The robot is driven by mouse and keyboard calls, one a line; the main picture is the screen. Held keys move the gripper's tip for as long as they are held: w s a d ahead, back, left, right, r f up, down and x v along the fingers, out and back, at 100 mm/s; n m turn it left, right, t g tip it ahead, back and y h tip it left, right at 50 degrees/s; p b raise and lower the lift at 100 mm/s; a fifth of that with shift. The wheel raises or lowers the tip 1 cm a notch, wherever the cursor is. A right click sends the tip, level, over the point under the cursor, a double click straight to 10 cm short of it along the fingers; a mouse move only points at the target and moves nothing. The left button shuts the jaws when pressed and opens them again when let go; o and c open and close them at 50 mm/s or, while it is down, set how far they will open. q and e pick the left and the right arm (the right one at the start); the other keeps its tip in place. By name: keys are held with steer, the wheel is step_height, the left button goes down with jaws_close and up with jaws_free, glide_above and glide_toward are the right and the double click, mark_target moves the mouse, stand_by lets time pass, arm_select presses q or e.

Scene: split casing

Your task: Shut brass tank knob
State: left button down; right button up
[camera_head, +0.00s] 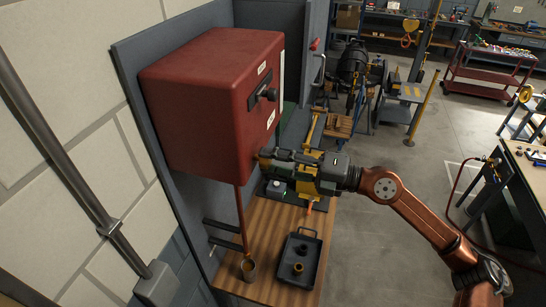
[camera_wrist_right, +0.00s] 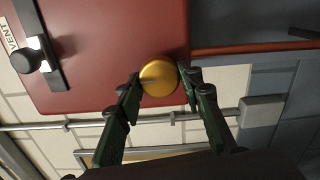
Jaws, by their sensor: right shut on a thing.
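The brass tank knob (camera_wrist_right: 159,78) is a round golden knob at the edge of the red tank (camera_head: 205,100). The tank also fills the upper left of the wrist view (camera_wrist_right: 110,50). My right gripper (camera_head: 268,158) reaches in from the right to the tank's lower front corner. In the wrist view its two green fingers (camera_wrist_right: 158,84) lie on both sides of the knob and are shut on it. In the head view the fingers mostly hide the knob. My left gripper is not in view.
A black handle (camera_wrist_right: 28,60) beside a VENT label is on the tank front. Below, a wooden bench (camera_head: 232,284) carries a dark tray (camera_head: 283,281) with small round parts and a metal cup (camera_head: 249,270) under a red pipe (camera_head: 241,215).

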stand_by(0.3)
steer(key=o, duration=1.1)
steer(key=shift+o, duration=0.3)
steer(key=shift+d, duration=0.15)
steer(key=v, duration=1.2)
